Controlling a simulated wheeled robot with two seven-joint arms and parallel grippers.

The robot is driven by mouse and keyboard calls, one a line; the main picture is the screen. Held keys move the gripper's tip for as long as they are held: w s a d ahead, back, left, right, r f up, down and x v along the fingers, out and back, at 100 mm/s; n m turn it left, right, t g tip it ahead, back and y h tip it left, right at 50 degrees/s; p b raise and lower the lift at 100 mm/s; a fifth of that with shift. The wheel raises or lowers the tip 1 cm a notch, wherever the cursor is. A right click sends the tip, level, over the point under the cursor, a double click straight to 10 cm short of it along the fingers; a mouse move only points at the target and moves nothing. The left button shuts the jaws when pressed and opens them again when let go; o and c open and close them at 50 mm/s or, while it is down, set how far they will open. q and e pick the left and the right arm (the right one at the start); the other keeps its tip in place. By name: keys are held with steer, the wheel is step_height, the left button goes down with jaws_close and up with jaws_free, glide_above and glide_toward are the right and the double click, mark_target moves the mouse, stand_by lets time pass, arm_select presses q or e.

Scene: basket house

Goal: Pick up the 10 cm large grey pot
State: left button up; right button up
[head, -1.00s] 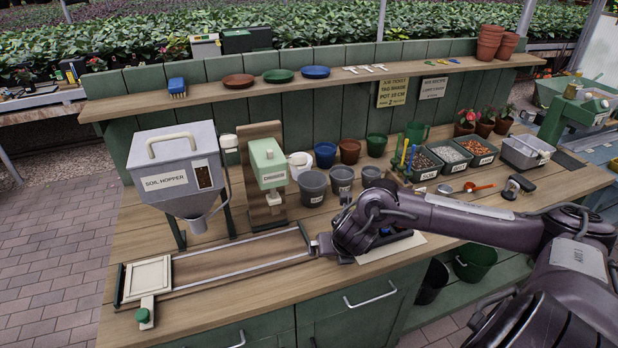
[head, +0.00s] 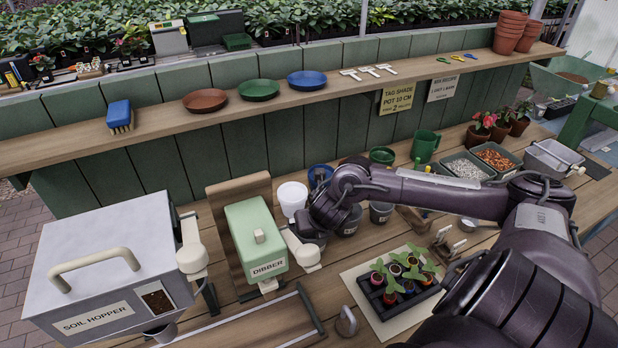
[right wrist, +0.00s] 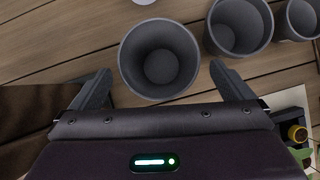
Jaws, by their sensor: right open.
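The grey pot (right wrist: 159,60) stands upright on the wooden bench, empty, seen from above in the right wrist view. It looks the widest of the three grey pots there. My right gripper (right wrist: 160,72) is open, with one finger on each side of this pot, near its rim; contact cannot be seen. In the head view my right arm and gripper (head: 318,212) cover most of this pot. Two other grey pots, a middle one (right wrist: 240,27) and a smaller one (right wrist: 300,18), stand to its right. My left gripper is not in view.
The green dibber (head: 256,240) stands close left of my right gripper, with the soil hopper (head: 110,270) further left. A seedling tray (head: 385,308) lies in front on the right. The shelf (head: 300,101) runs behind.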

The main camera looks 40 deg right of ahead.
mark_target(312, 237)
steer(key=x, duration=0.5)
steer(key=shift+w+f+p, duration=0.15)
steer(key=shift+f+p, duration=0.2)
steer(key=shift+p, duration=0.05)
steer(key=shift+c, duration=0.4)
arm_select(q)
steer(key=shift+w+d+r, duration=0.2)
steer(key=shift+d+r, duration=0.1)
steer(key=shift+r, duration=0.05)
arm_select(e)
steer(key=c, duration=0.6)
steer(key=shift+r, duration=0.1)
